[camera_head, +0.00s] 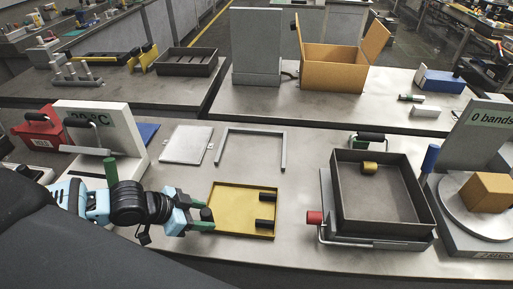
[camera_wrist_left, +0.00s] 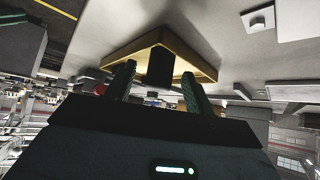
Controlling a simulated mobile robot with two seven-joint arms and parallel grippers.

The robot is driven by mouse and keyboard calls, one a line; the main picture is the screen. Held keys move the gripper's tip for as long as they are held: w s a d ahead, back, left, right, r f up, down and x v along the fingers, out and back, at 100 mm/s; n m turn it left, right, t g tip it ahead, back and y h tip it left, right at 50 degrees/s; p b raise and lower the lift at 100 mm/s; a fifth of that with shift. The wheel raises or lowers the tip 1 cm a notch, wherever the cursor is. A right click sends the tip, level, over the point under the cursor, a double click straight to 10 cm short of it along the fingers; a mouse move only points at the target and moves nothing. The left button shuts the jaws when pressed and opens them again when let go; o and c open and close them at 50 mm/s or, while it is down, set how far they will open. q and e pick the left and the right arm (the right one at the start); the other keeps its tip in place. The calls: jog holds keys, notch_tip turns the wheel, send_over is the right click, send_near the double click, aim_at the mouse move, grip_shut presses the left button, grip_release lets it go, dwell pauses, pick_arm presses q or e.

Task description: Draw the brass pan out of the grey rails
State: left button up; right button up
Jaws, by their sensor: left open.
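The brass pan (camera_head: 228,197) is a shallow yellow tray on the near bench, with two dark blocks at its right side. The grey rails (camera_head: 252,131) form a U-shaped frame just behind it, open toward the front; the pan lies in front of them, apart from their ends. My left gripper (camera_head: 205,214) is open at the pan's left edge. In the left wrist view the pan (camera_wrist_left: 196,62) shows beyond the fingers, and its black handle (camera_wrist_left: 160,68) sits between the two green fingertips. I cannot tell whether they touch it. My right gripper is out of view.
A dark tray (camera_head: 432,220) on a stand with a red knob (camera_head: 314,217) is right of the pan. A grey plate (camera_head: 186,145) lies behind left, near a white display panel (camera_head: 135,132). An orange block (camera_head: 488,192) sits on a round plate far right.

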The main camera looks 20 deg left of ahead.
pick_arm(q)
jog(key=shift+s+a+r, duration=0.1)
jog(key=shift+a+r, duration=0.05)
jog(key=v, duration=0.3)
jog(key=shift+s+a+r, duration=0.2)
jog(key=shift+r, duration=0.05)
jog(key=shift+v, duration=1.8)
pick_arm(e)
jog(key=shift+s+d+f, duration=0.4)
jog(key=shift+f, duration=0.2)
